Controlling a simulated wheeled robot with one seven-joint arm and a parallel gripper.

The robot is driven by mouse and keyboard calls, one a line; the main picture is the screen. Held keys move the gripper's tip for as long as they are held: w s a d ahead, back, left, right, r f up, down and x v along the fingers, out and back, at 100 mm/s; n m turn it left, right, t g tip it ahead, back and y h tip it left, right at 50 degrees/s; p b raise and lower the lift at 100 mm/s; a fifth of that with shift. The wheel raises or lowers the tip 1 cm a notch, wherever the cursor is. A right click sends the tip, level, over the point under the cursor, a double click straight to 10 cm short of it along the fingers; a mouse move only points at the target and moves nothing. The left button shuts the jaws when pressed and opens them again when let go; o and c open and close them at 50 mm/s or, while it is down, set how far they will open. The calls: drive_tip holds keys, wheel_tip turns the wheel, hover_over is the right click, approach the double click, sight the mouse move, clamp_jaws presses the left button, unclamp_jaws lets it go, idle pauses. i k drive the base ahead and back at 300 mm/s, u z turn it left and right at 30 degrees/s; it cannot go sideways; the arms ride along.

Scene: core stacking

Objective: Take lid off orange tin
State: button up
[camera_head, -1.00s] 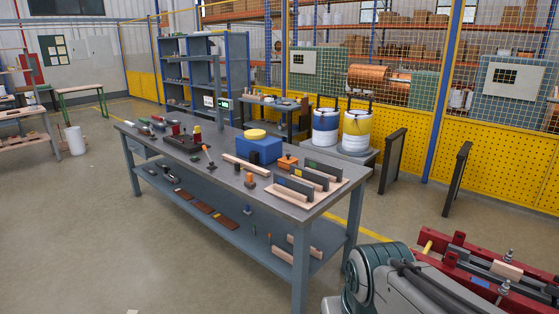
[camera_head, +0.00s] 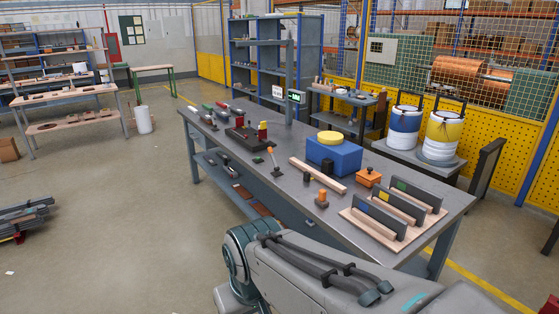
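The orange tin (camera_head: 368,178) stands on the grey workbench, right of the blue box and behind the wooden rack. It is small and squarish, with a small dark knob on top. Its lid looks seated on it, but the seam is too small to make out. My arm shows at the bottom of the head view, in front of the bench. My gripper is outside the picture.
The grey workbench (camera_head: 455,197) also holds a blue box (camera_head: 334,155) with a yellow round top, a wooden bar (camera_head: 318,175), a small orange-topped piece (camera_head: 322,199) and a wooden rack (camera_head: 372,232) with upright dark plates. Open floor lies to the left.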

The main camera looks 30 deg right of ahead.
sight(368, 174)
drive_tip(key=u, duration=0.05)
drive_tip(key=i, duration=1.5)
drive_tip(key=z, duration=0.95)
drive_tip(key=i, duration=0.9)
drive_tip(key=z, duration=1.15)
drive_tip(key=i, duration=0.3)
drive_tip(key=z, duration=0.25)
